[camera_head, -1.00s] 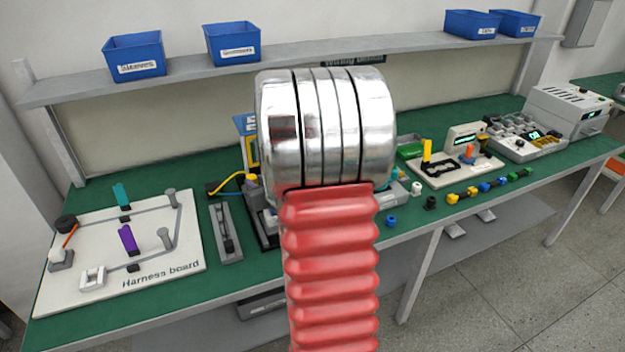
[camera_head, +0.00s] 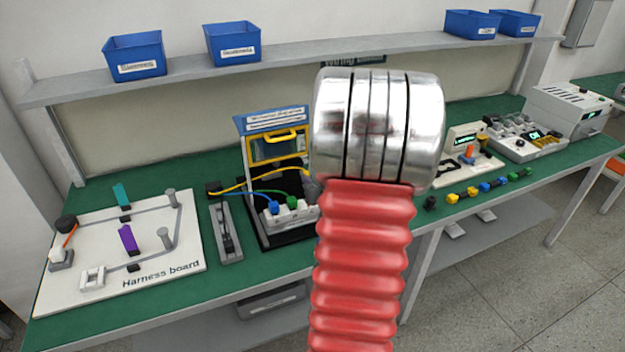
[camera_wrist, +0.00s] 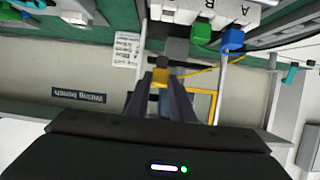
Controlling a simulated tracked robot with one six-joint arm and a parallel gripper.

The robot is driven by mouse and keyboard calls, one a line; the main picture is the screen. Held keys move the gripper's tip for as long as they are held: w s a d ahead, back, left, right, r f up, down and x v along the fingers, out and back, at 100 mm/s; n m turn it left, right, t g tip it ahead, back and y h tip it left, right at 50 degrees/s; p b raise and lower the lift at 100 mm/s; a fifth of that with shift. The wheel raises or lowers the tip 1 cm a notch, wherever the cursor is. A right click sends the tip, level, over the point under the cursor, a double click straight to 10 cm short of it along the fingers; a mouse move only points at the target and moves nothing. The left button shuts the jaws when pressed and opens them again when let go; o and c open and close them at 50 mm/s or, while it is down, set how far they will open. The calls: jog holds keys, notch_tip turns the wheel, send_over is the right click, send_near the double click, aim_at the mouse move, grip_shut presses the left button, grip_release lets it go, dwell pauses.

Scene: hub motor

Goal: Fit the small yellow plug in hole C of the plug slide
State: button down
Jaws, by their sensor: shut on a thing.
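In the wrist view the small yellow plug (camera_wrist: 160,77) sits between the two dark fingers of my gripper (camera_wrist: 161,84), which is shut on it. A yellow wire runs from it to the right. The white plug slide (camera_wrist: 228,14) is at the top, marked A and B. A blue plug (camera_wrist: 232,40) sits by A and a green plug (camera_wrist: 202,33) by B. Hole C is not clearly visible. In the head view the slide (camera_head: 284,217) carries the blue (camera_head: 274,207) and green (camera_head: 292,203) plugs. My arm hides my gripper and the yellow plug there.
A blue-framed fixture with a yellow handle (camera_head: 284,137) stands behind the slide. A grey rail (camera_head: 228,232) and the harness board (camera_head: 118,250) lie to the left. Several small coloured parts (camera_head: 485,188) line the bench's front edge at the right.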

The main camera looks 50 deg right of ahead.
jog(key=shift+f, duration=2.9)
jog(key=shift+s+f, duration=0.1)
jog(key=shift+f, duration=1)
jog(key=c, duration=1.5)
grip_release()
jog(key=shift+o, duration=0.2)
jog(key=v, duration=1.3)
jog(key=shift+s+a, duration=0.2)
jog(key=shift+s, duration=0.1)
jog(key=shift+w+r, duration=0.15)
